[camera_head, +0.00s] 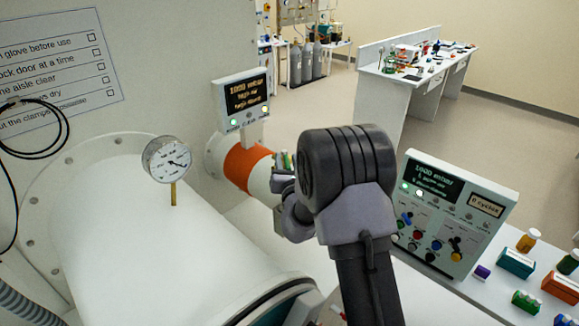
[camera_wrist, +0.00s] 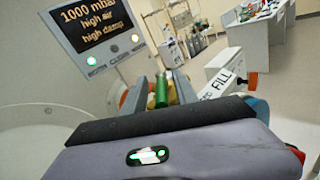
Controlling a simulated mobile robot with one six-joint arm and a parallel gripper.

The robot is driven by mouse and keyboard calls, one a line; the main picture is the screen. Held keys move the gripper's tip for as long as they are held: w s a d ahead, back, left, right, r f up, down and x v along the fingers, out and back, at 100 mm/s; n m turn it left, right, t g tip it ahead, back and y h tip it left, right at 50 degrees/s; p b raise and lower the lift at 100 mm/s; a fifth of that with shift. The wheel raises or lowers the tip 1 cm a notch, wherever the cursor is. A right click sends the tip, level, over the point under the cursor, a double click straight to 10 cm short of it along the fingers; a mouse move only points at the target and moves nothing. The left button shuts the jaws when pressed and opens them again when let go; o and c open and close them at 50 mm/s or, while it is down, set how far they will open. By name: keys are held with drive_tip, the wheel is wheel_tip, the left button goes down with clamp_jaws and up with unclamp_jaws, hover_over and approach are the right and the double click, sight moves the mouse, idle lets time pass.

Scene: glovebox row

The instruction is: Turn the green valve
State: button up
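The green valve shows as a small upright green handle (camera_wrist: 162,94) in the wrist view, just past my gripper. In the camera_head view only a small green part (camera_head: 285,160) shows, beside the white pipe with the orange band (camera_head: 243,166), and my arm hides the rest. My gripper (camera_wrist: 160,82) is open, with one grey finger on either side of the green handle in the picture. I see a gap on both sides and cannot tell how deep the handle sits between the fingers. In the camera_head view my gripper (camera_head: 282,180) is mostly hidden behind my wrist.
A display (camera_head: 243,99) stands above the pipe. A white FILL label (camera_wrist: 220,84) is right of the handle. A dial gauge (camera_head: 167,160) tops the large white cylinder (camera_head: 150,250) at left. A control panel (camera_head: 455,215) and several small bottles and boxes (camera_head: 515,263) are at right.

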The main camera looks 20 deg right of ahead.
sight(287, 160)
drive_tip(key=r, duration=0.3)
drive_tip(key=shift+s+r+p, duration=0.25)
drive_tip(key=shift+p, duration=0.1)
drive_tip(key=s+a+r+b, duration=0.1)
drive_tip(key=s, duration=1.4)
drive_tip(key=shift+s+a, duration=0.25)
drive_tip(key=shift+a, duration=0.15)
